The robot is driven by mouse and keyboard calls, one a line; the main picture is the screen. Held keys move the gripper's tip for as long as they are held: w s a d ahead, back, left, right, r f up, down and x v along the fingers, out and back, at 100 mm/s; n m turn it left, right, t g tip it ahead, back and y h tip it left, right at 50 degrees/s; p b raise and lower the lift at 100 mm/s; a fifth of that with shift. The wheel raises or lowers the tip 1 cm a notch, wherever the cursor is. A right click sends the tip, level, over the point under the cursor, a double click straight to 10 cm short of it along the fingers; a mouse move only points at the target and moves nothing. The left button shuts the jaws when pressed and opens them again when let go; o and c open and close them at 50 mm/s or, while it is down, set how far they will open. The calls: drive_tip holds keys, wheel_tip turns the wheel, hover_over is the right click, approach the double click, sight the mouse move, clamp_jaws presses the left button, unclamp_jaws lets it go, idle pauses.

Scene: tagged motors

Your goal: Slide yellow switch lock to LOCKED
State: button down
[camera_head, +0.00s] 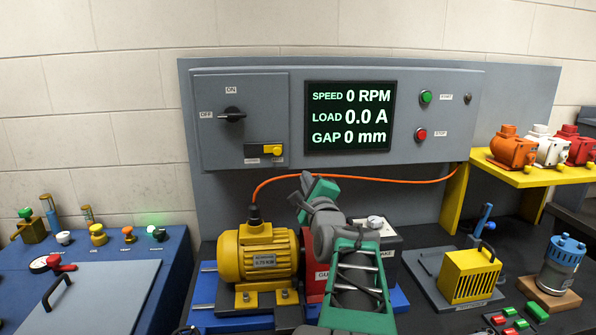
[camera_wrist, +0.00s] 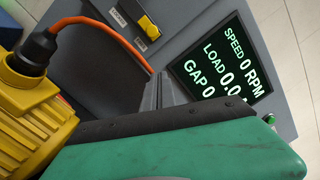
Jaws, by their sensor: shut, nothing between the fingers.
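The yellow switch lock (camera_head: 273,149) is a small yellow slider in a dark slot on the grey panel, below the rotary switch (camera_head: 232,114). It sits at the right part of the slot. The lock also shows at the top of the wrist view (camera_wrist: 149,27). The rotary switch knob lies level, towards the OFF label. My gripper (camera_head: 306,182) is shut and empty, in front of the panel, below and right of the lock and apart from it. Its grey fingers show in the wrist view (camera_wrist: 160,92).
The yellow motor (camera_head: 258,255) stands below the panel, with an orange cable (camera_head: 350,179) arching from it to the right. The display (camera_head: 350,116) reads 0 RPM, 0.0 A and 0 mm. A yellow shelf (camera_head: 520,176) with motors is at the right.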

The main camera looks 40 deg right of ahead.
sight(273, 151)
drive_tip(key=w+r+p, duration=0.1)
drive_tip(key=w, duration=0.2)
drive_tip(key=w+d+p, duration=0.1)
drive_tip(key=w, duration=0.2)
drive_tip(key=w+r+p, duration=0.1)
drive_tip(key=w, duration=0.2)
drive_tip(key=shift+w+d+r+p, duration=0.35)
drive_tip(key=shift+w+p, duration=0.05)
drive_tip(key=shift+f, duration=0.1)
